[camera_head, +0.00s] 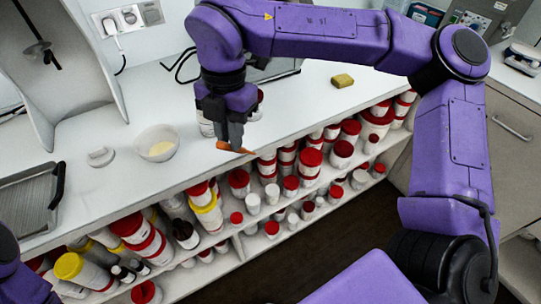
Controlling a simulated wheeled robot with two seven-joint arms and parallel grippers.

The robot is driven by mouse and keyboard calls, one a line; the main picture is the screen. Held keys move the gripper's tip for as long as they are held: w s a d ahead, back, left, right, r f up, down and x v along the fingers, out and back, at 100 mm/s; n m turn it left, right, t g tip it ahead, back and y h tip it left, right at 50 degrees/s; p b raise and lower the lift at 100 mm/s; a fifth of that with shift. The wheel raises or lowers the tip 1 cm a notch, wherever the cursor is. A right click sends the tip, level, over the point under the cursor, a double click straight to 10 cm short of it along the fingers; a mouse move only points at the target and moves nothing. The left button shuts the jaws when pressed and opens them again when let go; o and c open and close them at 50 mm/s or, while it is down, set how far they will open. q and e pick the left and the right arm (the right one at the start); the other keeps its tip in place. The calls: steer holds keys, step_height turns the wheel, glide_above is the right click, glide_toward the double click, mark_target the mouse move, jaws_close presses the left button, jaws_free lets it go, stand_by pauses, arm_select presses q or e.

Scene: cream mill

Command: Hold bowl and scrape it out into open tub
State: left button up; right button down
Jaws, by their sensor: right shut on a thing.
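A white bowl (157,152) with pale yellow cream in it stands on the white counter, left of my right gripper. My right gripper (234,138) points down over the counter's front edge, shut on an orange scraper (232,148). The scraper is apart from the bowl. White containers (206,128) show partly behind my right gripper; I cannot tell whether one is the open tub. Only a purple part of my left arm shows at the lower left corner; its gripper is out of view.
A small whitish object (101,157) lies left of the bowl. A dark-rimmed tray (30,197) is at the far left, and a yellow sponge (342,80) lies at the back. Several tubs and bottles fill the shelves below. The counter right of my gripper is mostly clear.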

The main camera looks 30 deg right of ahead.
steer(key=w+a+r+m+y, duration=0.3)
steer(key=w+a+r, duration=0.2)
steer(key=w+a, duration=0.25)
steer(key=w+a+r+m+y, duration=0.35)
steer(key=w+a+r, duration=0.2)
steer(key=w, duration=0.35)
step_height(320, 180, down, 8)
steer(key=shift+a+f+t+h, duration=0.15)
steer(key=shift+a+t+h, duration=0.15)
steer(key=shift+h, duration=0.15)
steer(key=shift+s, duration=0.1)
